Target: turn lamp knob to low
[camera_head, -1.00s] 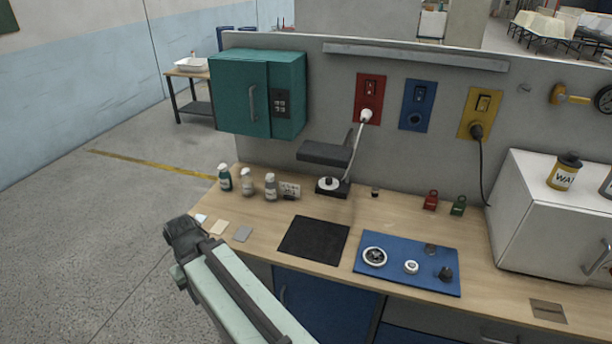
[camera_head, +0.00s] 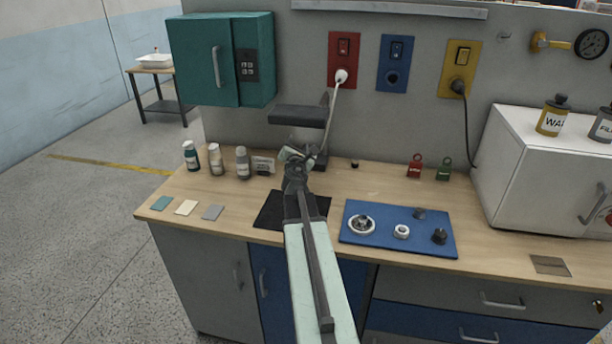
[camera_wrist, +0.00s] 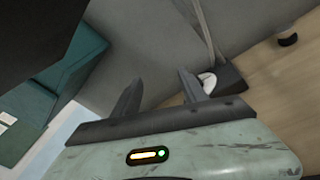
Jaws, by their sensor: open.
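The desk lamp has a dark flat head (camera_head: 297,115) and a thin pale arm, and stands at the back of the workbench. Its base (camera_wrist: 232,76) shows in the wrist view with a white dial (camera_wrist: 208,82), partly covered by the right finger. In the head view my gripper hides most of the base and the knob, so I cannot read the setting. My gripper (camera_head: 296,153) is open and empty, in front of the lamp base and below the lamp head. Its two fingers (camera_wrist: 158,82) show apart in the wrist view.
Bottles (camera_head: 216,160) and a small sign (camera_head: 263,166) stand left of the lamp. A blue panel with knobs (camera_head: 380,242) lies front right. A teal cabinet (camera_head: 190,60) hangs left on the wall. A white appliance (camera_head: 520,175) stands at the right.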

